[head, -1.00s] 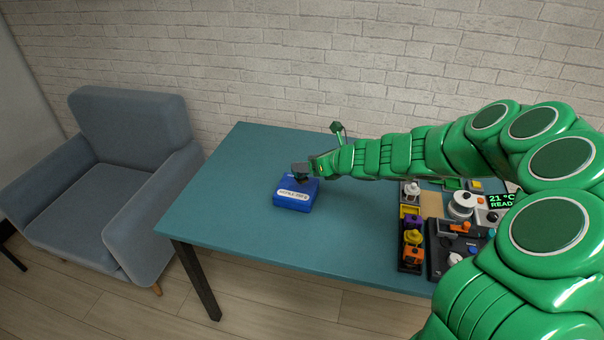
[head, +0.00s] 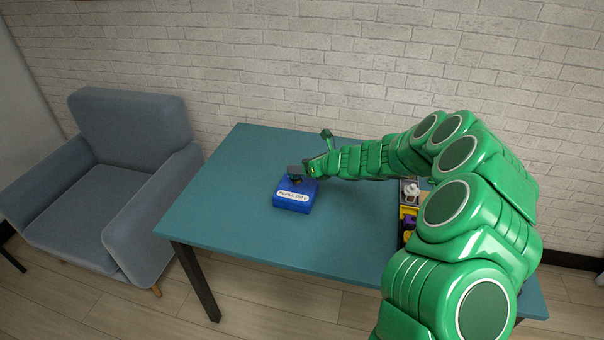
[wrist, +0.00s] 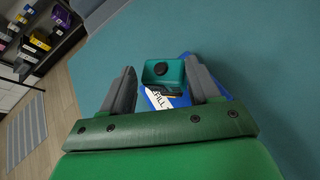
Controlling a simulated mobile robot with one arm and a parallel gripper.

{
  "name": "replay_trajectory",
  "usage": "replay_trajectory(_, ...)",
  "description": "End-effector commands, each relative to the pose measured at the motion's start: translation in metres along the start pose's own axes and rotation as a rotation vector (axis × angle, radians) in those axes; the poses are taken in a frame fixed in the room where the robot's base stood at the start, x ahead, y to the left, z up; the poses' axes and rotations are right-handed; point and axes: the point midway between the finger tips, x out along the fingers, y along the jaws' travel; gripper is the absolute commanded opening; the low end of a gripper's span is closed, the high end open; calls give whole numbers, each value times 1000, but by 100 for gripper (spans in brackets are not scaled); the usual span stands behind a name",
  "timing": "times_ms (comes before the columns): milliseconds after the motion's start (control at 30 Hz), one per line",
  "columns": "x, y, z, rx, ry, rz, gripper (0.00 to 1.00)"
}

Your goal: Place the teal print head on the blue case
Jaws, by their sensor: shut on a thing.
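The blue case (head: 293,204) lies on the teal table with its white label facing front. It also shows under the gripper in the wrist view (wrist: 182,101). The teal print head (wrist: 161,79), a small block with a dark round knob, sits between my fingers in the wrist view. My gripper (wrist: 163,70) is shut on it. In the head view my gripper (head: 300,171) is right over the case, and the fingers mostly hide the print head. I cannot tell whether the print head touches the case top.
The teal table (head: 235,190) is clear to the left and front of the case. A tray of coloured parts (head: 408,212) at the right is mostly hidden behind my arm. A blue-grey armchair (head: 110,190) stands left of the table, and a brick wall behind.

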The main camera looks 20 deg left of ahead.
Motion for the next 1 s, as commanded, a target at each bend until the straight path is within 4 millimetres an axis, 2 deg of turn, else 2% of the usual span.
replay_trajectory(167, 5, -4, -2, -1, 0, -1, 1)
replay_trajectory(433, 19, -10, -27, -1, 0, -2, 1)
replay_trajectory(800, 21, -10, -30, -1, -1, -1, 1)
replay_trajectory(833, 21, -10, -30, -2, -1, -1, 64)
replay_trajectory(1000, 20, -10, -30, -2, -1, -1, 87)
